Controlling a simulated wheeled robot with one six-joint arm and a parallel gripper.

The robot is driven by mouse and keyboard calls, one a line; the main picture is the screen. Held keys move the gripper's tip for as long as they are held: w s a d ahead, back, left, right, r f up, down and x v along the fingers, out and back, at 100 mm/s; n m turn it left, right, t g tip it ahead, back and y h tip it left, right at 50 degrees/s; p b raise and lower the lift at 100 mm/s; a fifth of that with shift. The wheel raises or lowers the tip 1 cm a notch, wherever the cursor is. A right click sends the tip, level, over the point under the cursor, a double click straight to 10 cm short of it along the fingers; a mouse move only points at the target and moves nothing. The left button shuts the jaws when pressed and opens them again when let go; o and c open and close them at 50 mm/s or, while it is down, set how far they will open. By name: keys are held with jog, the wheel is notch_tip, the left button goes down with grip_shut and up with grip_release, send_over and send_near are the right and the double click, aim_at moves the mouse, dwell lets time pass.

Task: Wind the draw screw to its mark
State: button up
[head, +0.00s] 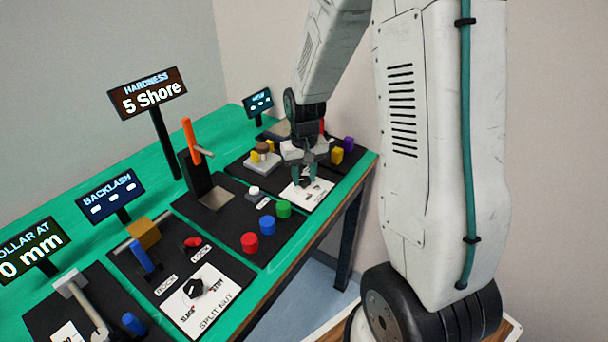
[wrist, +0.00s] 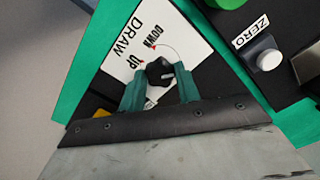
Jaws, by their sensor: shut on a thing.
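The draw screw's black knob (wrist: 157,71) sits on a white plate (wrist: 122,45) printed DRAW, UP and DOWN, with red marks beside UP and DOWN. My gripper (wrist: 160,90) has its two green fingers on either side of the knob and is shut on it. A light pointer on the knob shows at its right side in the wrist view. In the head view my gripper (head: 305,180) reaches down to the white plate (head: 309,194) at the table's right end, and the knob is mostly hidden there.
A ZERO button (wrist: 268,60) and a green cylinder (head: 284,209) stand near the plate. Blue (head: 267,225) and red (head: 250,243) cylinders stand farther left. A HARDNESS display (head: 148,93) reads 5 Shore. A small display (head: 258,102) stands behind my gripper, its text too small to read.

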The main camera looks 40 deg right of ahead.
aim_at(304, 178)
jog(key=n, duration=0.4)
jog(key=shift+n, duration=0.3)
jog(key=n, duration=0.5)
jog(key=shift+d, duration=0.1)
jog(key=n, duration=0.5)
jog(key=shift+w, duration=0.1)
jog(key=shift+n, duration=2.2)
jog(key=o, duration=1)
jog(key=shift+c, duration=0.2)
notch_tip(304, 178, up, 8)
jog(key=shift+f, duration=0.1)
